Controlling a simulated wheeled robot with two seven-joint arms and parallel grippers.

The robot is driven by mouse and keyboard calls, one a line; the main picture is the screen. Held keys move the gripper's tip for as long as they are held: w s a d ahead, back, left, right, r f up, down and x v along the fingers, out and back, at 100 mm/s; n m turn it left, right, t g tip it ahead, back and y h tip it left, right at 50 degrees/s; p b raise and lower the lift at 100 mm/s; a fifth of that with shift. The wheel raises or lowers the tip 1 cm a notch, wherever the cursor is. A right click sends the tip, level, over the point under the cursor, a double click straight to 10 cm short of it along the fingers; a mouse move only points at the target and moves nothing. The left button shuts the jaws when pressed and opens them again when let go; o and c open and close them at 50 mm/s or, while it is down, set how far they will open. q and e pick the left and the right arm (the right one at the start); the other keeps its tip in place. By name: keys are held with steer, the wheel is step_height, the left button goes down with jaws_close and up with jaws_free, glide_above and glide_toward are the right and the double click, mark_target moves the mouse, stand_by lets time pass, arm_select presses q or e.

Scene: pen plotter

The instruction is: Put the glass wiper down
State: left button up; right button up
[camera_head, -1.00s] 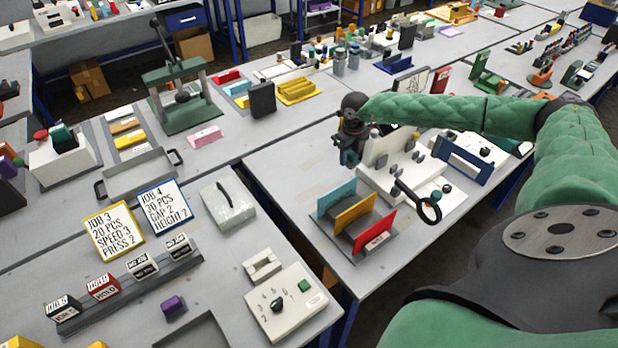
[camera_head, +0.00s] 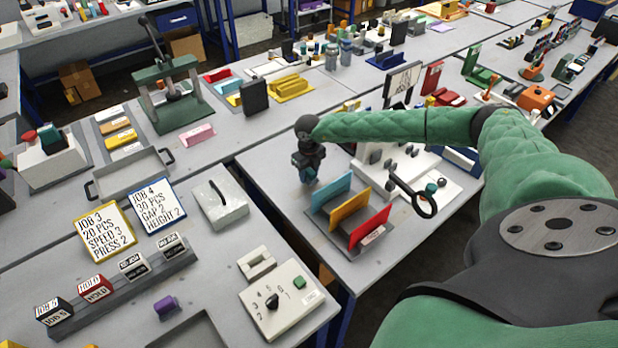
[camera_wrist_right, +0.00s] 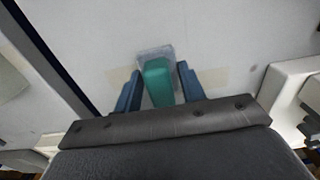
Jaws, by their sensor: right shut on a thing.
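The glass wiper (camera_wrist_right: 158,82) shows in the right wrist view as a teal block with a clear, pale piece around its far end. It sits between the two blue fingers of my right gripper (camera_wrist_right: 157,90), which is shut on it. In the head view my right gripper (camera_head: 306,172) points down over the bare table left of the white plotter (camera_head: 413,160) and behind the coloured panels. The wiper is hard to make out there. I cannot tell whether it touches the table. My left gripper is not in view.
A rack of blue, yellow and red upright panels (camera_head: 350,215) stands just in front of my right gripper. A black ring-ended handle (camera_head: 413,195) lies by the plotter. In the wrist view, faint beige strips (camera_wrist_right: 213,76) mark the table beside the wiper. Bare tabletop surrounds it.

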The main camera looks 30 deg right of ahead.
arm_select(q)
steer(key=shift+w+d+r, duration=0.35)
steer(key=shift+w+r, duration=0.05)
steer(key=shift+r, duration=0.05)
arm_select(e)
steer(key=shift+f, duration=0.85)
steer(key=shift+f, duration=0.1)
steer(key=o, duration=1)
steer(key=shift+c, duration=0.2)
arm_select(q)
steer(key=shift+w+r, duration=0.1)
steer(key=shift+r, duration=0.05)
